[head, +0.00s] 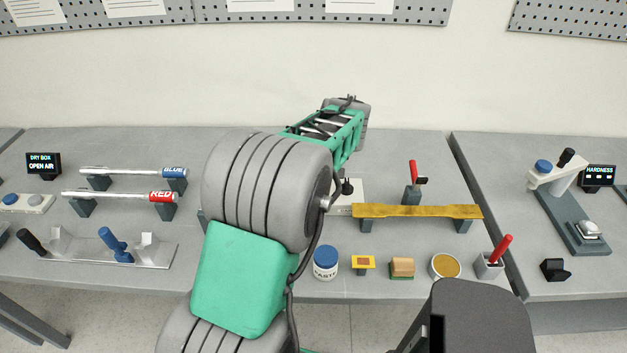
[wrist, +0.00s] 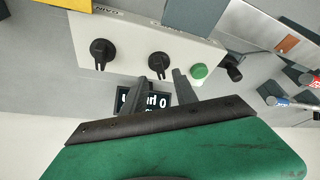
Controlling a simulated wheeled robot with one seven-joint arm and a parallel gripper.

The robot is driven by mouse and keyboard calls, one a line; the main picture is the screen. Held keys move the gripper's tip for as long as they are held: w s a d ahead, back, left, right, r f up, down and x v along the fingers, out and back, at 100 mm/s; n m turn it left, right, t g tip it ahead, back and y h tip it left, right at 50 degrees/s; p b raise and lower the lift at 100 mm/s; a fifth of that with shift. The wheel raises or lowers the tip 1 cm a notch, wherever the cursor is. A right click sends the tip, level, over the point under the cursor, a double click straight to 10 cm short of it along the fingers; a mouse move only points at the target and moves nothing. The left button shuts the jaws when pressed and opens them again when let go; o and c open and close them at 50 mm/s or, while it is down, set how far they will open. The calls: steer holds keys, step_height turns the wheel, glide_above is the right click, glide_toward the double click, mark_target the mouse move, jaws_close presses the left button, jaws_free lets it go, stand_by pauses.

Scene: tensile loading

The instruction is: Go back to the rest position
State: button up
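My gripper (wrist: 159,78) shows in the wrist view, its two grey fingers apart with nothing between them. Its green body and dark front bar fill the bottom of that view. A pale control panel with two black knobs (wrist: 103,54) and a green button (wrist: 200,71) lies beyond the fingertips. A small black display (wrist: 155,101) is partly hidden behind the fingers. In the head view my green and grey arm reaches over the middle of the bench, and the gripper itself is hidden.
A yellow bar (head: 415,211) lies on supports right of my arm. A row of small items, including a blue-lidded jar (head: 326,263), stands along the front edge. Blue (head: 174,172) and red (head: 163,196) labelled rods rest at left. A hardness device (head: 588,231) stands on the right bench.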

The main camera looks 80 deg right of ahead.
steer(key=shift+v, duration=1.8)
